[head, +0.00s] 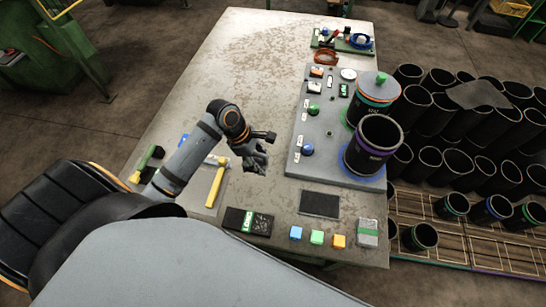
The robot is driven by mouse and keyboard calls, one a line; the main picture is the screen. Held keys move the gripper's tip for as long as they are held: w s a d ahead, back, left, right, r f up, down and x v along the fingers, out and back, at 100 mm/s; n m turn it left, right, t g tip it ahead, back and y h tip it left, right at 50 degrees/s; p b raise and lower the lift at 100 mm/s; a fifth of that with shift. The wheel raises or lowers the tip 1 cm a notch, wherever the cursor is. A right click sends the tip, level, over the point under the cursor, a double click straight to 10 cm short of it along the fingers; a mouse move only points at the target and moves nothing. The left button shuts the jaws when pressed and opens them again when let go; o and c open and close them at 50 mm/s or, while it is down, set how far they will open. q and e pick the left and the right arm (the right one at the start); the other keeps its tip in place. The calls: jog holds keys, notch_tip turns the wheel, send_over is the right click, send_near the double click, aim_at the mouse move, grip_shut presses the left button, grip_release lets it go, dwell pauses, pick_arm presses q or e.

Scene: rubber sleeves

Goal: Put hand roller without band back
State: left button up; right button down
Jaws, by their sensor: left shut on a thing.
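My left gripper (254,160) is above the middle of the worktable, left of the grey panel. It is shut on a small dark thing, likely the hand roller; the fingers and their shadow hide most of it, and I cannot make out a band. A yellow-handled tool with a metal head (215,186) lies left of the gripper. A green and black tool (147,163) lies farther left, and a bit of blue (184,139) shows behind my arm. My right gripper is not in view.
The grey panel (317,145) carries buttons and two black sleeves, one purple-banded (372,146), one green-capped (377,90). The worktable's (235,70) far left is clear. Black sleeves fill racks at right.

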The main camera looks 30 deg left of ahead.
pick_arm(q)
jog(key=w+f, duration=0.4)
jog(key=f, duration=0.1)
jog(key=w+f+p, duration=0.1)
jog(key=w+f, duration=0.4)
jog(key=shift+w+a+f, duration=0.1)
jog(key=shift+f, duration=0.35)
jog(key=shift+f, duration=0.1)
jog(key=o, duration=1.1)
jog(key=shift+o, duration=1.1)
